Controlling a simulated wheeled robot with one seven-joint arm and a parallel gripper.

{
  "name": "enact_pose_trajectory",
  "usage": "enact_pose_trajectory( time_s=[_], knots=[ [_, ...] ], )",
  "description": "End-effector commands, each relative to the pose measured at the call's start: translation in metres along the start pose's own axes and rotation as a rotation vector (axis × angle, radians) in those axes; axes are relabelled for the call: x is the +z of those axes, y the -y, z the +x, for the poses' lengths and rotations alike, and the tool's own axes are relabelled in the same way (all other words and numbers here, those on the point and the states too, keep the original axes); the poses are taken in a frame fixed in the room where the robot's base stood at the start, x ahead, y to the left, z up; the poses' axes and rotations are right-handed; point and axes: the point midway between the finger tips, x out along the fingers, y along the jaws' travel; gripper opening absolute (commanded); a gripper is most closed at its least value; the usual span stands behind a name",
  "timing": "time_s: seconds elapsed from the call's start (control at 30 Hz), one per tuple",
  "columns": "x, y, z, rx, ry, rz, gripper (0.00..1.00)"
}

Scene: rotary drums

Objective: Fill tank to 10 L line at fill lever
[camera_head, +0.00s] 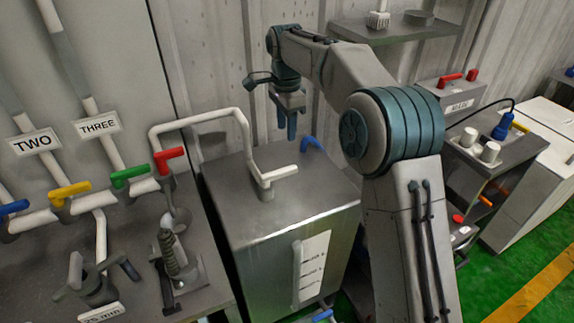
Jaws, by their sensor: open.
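The tank (275,232) is a grey metal box in the middle of the view. A cream lever (281,176) sits on its top, where a white pipe (247,135) comes down. I cannot tell whether this is the fill lever. A blue handle (311,144) stands near the tank's back edge. A white level scale (313,268) is on its front; its markings are too small to read, and I see no liquid level. My gripper (287,130) is open, points down above the back of the tank, and holds nothing. It is apart from the cream lever.
Blue, yellow, green and red valve handles line pipes at the left, including the red handle (168,159). Signs read TWO and THREE. A bench (205,300) with clamps is at lower left. A shelf (385,30) hangs above; a control box (490,150) is at right.

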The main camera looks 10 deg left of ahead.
Motion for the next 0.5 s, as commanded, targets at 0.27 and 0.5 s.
enact_pose_trajectory(
  time_s=[0.27,0.5],
  knots=[
    [0.001,-0.001,0.042,0.005,0.002,0.001,0.42],
    [0.000,-0.001,0.092,0.004,0.002,0.001,0.42]
  ],
)
